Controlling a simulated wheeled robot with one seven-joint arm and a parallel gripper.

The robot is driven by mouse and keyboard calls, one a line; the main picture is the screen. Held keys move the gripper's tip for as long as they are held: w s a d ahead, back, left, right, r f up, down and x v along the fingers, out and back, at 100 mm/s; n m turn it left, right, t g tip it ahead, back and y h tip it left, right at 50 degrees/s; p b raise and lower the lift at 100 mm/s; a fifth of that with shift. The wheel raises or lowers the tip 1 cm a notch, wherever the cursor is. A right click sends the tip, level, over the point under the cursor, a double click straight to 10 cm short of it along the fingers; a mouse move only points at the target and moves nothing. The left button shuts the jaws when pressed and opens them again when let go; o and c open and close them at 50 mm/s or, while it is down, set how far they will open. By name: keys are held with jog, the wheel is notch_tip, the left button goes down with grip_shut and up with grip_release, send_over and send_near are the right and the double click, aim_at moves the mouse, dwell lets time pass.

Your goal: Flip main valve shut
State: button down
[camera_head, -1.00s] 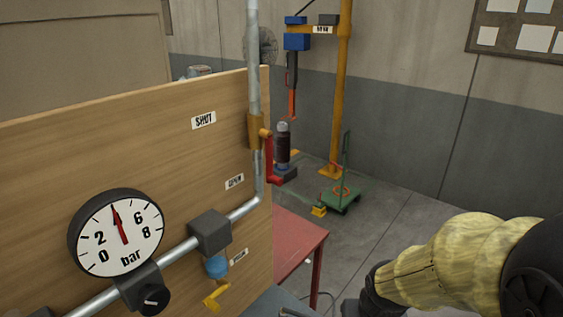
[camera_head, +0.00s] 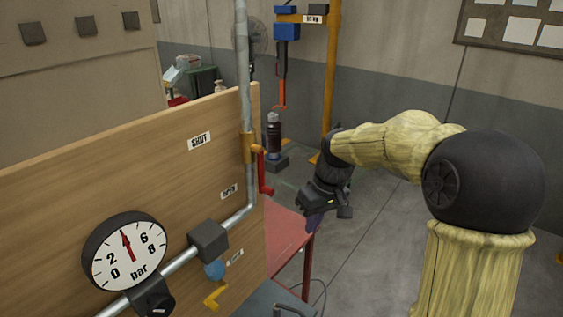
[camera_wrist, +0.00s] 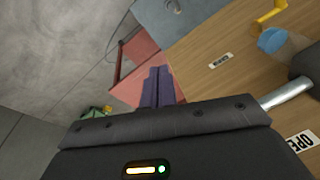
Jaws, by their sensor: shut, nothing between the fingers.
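The main valve is a brass body (camera_head: 249,147) on the vertical grey pipe at the board's right edge. Its red lever (camera_head: 263,172) hangs down from the body. A SHUT label (camera_head: 199,140) is on the board at the height of the valve body, and an OPEN label (camera_head: 229,191) is lower, near the lever's end. My gripper (camera_head: 313,222) is to the right of the lever, lower and apart from it. Its purple fingers (camera_wrist: 157,88) are closed together and empty in the wrist view. The red lever does not show in the wrist view.
A gauge (camera_head: 126,251) sits on the lower pipe (camera_head: 177,261), reading between 2 and 6. A red table (camera_head: 284,235) stands behind the board.

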aim_at(263, 172)
jog(key=w+r+n+g+y+p, duration=0.1)
jog(key=w+r+n+y+p, duration=0.1)
jog(key=r, duration=0.8)
jog(key=w+r+n+y+p, duration=0.2)
jog(key=w+r, duration=0.3)
jog(key=r, duration=0.5)
jog(key=shift+d+r+n+g+p, duration=0.25)
jog(key=shift+n+g+p, duration=0.15)
jog(key=shift+n+p, duration=0.45)
jog(key=shift+f, duration=0.15)
jog(key=s+a+f+p, duration=0.3)
jog(key=s+a+f, duration=0.1)
jog(key=a+f, duration=0.3)
jog(key=shift+p+x, duration=0.35)
jog(key=shift+x, duration=0.75)
jog(key=shift+s+d+f, duration=0.1)
jog(key=shift+d, duration=0.15)
jog(key=shift+s+a+y, duration=0.1)
jog(key=shift+y, duration=0.2)
